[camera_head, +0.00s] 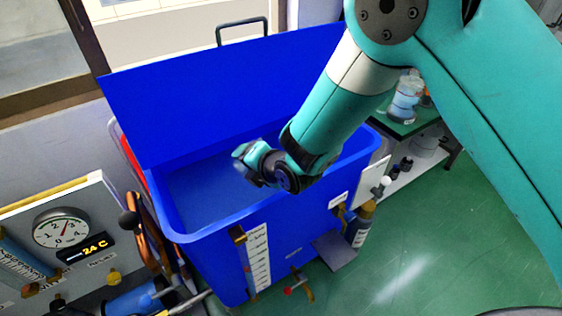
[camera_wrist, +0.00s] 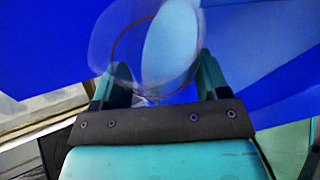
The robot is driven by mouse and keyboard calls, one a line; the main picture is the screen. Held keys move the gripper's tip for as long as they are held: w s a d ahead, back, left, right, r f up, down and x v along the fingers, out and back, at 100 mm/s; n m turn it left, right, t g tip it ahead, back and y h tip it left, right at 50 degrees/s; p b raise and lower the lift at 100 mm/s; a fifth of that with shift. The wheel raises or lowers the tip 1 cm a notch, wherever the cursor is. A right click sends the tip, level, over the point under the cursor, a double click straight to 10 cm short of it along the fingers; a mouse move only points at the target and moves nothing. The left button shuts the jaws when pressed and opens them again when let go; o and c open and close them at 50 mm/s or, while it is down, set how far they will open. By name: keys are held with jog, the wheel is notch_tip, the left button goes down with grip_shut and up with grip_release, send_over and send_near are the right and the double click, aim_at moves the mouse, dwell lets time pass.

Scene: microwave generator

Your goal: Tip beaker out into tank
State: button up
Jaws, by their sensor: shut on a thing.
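The blue tank (camera_head: 255,215) stands open in the head view, its lid (camera_head: 220,95) raised at the back. My gripper (camera_head: 246,160) is over the tank's opening. In the wrist view, my gripper (camera_wrist: 163,78) is shut on a clear beaker (camera_wrist: 112,45) between its two fingers. A pale blue oval shows in the beaker; I cannot tell whether it is liquid or the beaker's end. The beaker's tilt is unclear, and the beaker is hard to make out in the head view.
A panel with a round gauge (camera_head: 62,229) and a 24 C display (camera_head: 85,247) stands at left. A glass jar (camera_head: 405,98) stands on a shelf at right. Green floor (camera_head: 420,240) is clear at lower right.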

jog(key=shift+w+d+r+m+g+y+p, duration=0.1)
jog(key=shift+r+m+g+y+p, duration=0.25)
jog(key=shift+r+m+y, duration=0.3)
dwell(1.2)
jog(key=shift+w+d+r+m+y+b, duration=0.45)
jog(key=shift+d+b, duration=0.1)
jog(key=shift+b, duration=1.05)
jog(key=shift+w+d+r+m+g+y+b, duration=0.1)
jog(key=shift+d+r+m+g+y+b, duration=0.2)
jog(key=shift+b, duration=0.8)
jog(key=shift+a+r+m+g+y+b, duration=0.1)
jog(key=shift+r+m+y+b, duration=0.25)
jog(key=shift+b, duration=0.7)
